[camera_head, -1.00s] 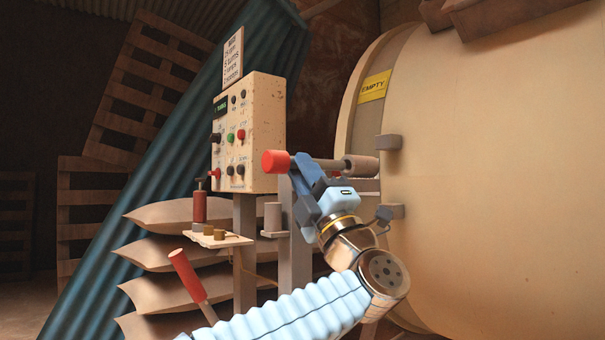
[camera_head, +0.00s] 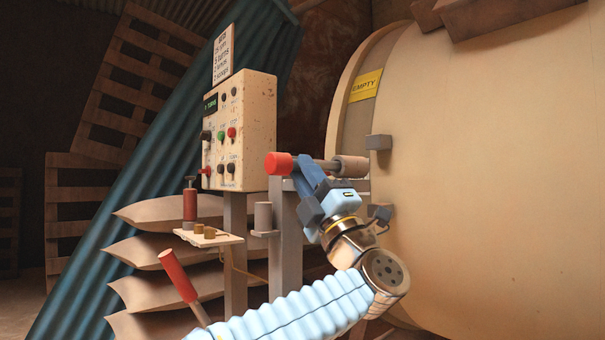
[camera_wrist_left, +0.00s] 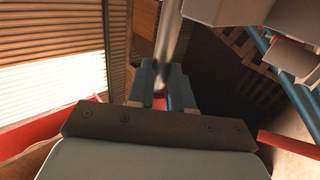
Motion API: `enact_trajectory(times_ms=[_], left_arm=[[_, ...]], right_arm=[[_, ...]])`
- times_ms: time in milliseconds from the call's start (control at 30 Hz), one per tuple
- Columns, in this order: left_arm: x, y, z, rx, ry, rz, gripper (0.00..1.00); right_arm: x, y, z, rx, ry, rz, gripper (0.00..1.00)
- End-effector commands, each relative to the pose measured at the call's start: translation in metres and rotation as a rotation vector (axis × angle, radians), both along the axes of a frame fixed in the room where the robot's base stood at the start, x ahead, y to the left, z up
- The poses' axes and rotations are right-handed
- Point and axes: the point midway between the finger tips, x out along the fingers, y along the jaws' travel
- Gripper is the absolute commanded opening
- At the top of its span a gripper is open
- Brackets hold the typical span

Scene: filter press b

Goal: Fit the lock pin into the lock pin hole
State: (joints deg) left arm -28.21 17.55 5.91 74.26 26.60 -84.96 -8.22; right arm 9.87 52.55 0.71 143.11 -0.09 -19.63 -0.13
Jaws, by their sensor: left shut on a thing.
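The lock pin (camera_head: 278,163) has a red head and a thin grey shaft that lies nearly level. My left gripper (camera_head: 308,165) is shut on it just right of the red head. The shaft points right at a brown-grey cylinder (camera_head: 350,168) beside the big cream drum. Whether the shaft's far end is inside the cylinder or only in front of it, I cannot tell. The lock pin hole itself is not visible. In the left wrist view a grey rod (camera_wrist_left: 168,40) runs up from between the blue fingers. My right gripper is not in view.
The cream drum (camera_head: 480,180) fills the right side, with grey blocks (camera_head: 380,142) on its edge. A control panel (camera_head: 245,130) stands left of the pin. Below are a small shelf (camera_head: 222,239), a red lever (camera_head: 178,275) and stacked sacks (camera_head: 150,255).

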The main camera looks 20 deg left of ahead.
Motion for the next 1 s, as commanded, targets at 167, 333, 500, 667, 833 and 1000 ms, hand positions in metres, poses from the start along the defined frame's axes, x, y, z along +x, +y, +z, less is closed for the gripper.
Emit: enact_trajectory(times_ms=[167, 333, 500, 667, 833, 1000], left_arm=[[0.004, -0.003, 0.001, 0.001, -0.001, 0.0, 0.0], [0.007, -0.005, 0.001, 0.001, -0.001, 0.0, 0.0], [0.011, -0.007, 0.001, 0.001, -0.001, 0.0, 0.0], [0.015, -0.009, 0.001, 0.001, -0.001, 0.0, 0.0], [0.018, -0.011, 0.001, 0.001, -0.001, 0.0, 0.0], [0.022, -0.013, 0.001, 0.001, -0.001, 0.0, 0.0]], right_arm=[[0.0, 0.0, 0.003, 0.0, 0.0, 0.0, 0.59], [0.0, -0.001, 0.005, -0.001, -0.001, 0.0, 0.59], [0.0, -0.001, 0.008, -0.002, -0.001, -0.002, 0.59], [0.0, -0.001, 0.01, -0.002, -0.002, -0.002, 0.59], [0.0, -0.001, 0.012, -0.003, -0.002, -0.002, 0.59], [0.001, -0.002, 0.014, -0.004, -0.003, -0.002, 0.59]])
